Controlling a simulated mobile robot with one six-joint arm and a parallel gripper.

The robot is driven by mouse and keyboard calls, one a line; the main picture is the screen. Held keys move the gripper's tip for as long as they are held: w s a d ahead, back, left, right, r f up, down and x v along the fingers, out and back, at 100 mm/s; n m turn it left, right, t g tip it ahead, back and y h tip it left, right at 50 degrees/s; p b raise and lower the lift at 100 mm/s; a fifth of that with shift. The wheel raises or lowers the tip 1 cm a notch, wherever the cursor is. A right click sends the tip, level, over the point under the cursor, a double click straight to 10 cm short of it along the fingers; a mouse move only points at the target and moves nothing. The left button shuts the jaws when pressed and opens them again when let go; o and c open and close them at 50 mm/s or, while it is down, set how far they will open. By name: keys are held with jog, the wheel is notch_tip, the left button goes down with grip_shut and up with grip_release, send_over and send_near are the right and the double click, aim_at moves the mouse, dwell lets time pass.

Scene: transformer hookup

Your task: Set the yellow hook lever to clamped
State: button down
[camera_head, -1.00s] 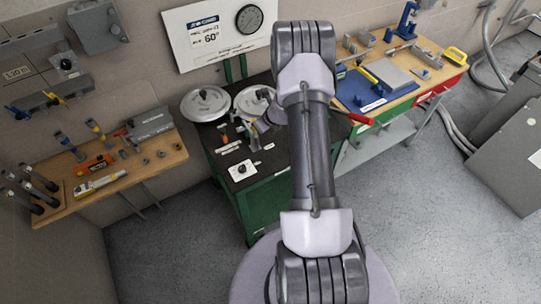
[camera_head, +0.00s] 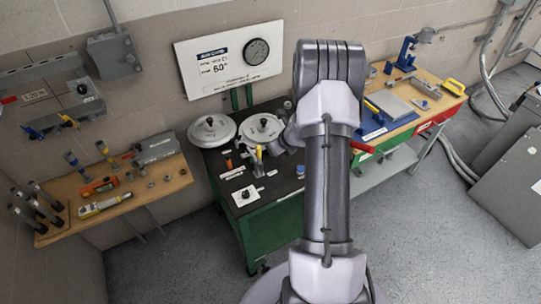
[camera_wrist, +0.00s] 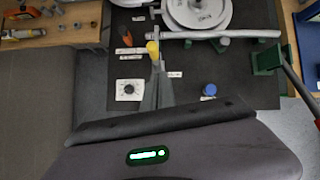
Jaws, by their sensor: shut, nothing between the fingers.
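A yellow-ended lever (camera_wrist: 153,47) stands at the edge of the near round lid on the dark bench top in the wrist view. Its yellow end also shows in the head view (camera_head: 259,150). My gripper (camera_wrist: 156,72) is shut and empty, pointing at the bench, with its tips just below the yellow end in the picture. I cannot tell whether they touch it. A pale bar (camera_wrist: 225,34) runs right from near the yellow end. My forearm hides part of the bench in the head view.
A second round lid (camera_head: 212,129) lies to the left. A black-knobbed white plate (camera_head: 245,195), an orange piece (camera_wrist: 127,39) and a blue knob (camera_wrist: 209,89) are on the bench top. A wooden side table (camera_head: 150,190) with tools stands left. Grey floor lies in front.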

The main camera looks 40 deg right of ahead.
jog(key=r, duration=0.1)
jog(key=s+r, duration=0.1)
jog(key=r, duration=0.1)
jog(key=shift+r+p, duration=0.25)
jog(key=shift+p, duration=0.1)
